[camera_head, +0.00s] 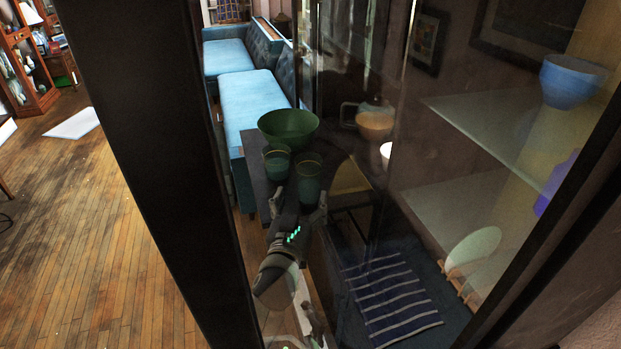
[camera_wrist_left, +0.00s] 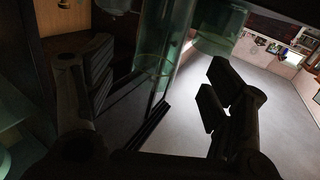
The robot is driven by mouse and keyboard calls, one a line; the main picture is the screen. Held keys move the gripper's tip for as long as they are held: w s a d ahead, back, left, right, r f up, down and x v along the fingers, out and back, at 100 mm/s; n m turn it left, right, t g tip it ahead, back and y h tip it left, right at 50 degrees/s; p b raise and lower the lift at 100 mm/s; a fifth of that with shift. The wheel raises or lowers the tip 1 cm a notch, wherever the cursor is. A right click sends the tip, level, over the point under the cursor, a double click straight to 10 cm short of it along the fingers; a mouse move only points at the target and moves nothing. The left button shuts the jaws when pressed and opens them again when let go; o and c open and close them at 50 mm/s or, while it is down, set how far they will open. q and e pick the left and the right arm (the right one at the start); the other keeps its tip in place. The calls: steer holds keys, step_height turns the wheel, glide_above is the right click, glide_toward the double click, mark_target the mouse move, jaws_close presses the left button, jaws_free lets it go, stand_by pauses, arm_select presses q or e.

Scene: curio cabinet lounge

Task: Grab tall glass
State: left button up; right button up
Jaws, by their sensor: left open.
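In the head view, a tall green glass with a gold rim (camera_head: 309,182) stands on a dark surface (camera_head: 258,150), partly seen through a glass pane. A second green glass (camera_head: 276,164) stands close beside it on the left. My left gripper (camera_head: 299,203) is open in front of the tall glass. In the left wrist view, the tall glass (camera_wrist_left: 156,50) is between the spread fingers of the left gripper (camera_wrist_left: 157,85), with no visible grip on it. Another green glass (camera_wrist_left: 221,27) is near the right finger. My right gripper is not in view.
A green bowl (camera_head: 289,125) is behind the glasses, with a glass pitcher (camera_head: 374,122) to the right. A dark cabinet post (camera_head: 150,150) stands left of my arm.

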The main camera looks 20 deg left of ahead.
arm_select(q)
steer(key=w, duration=0.3)
steer(key=shift+w+a+f, duration=0.1)
steer(key=shift+w+a, duration=0.1)
steer(key=shift+a, duration=0.05)
steer(key=shift+w+p, duration=0.1)
steer(key=shift+p, duration=0.2)
steer(key=shift+w, duration=0.2)
steer(key=w, duration=0.2)
steer(key=w+p, duration=0.1)
steer(key=w, duration=0.1)
steer(key=shift+a+f+p, duration=0.15)
steer(key=shift+f+p, duration=0.05)
steer(key=shift+p, duration=0.1)
steer(key=shift+w, duration=0.35)
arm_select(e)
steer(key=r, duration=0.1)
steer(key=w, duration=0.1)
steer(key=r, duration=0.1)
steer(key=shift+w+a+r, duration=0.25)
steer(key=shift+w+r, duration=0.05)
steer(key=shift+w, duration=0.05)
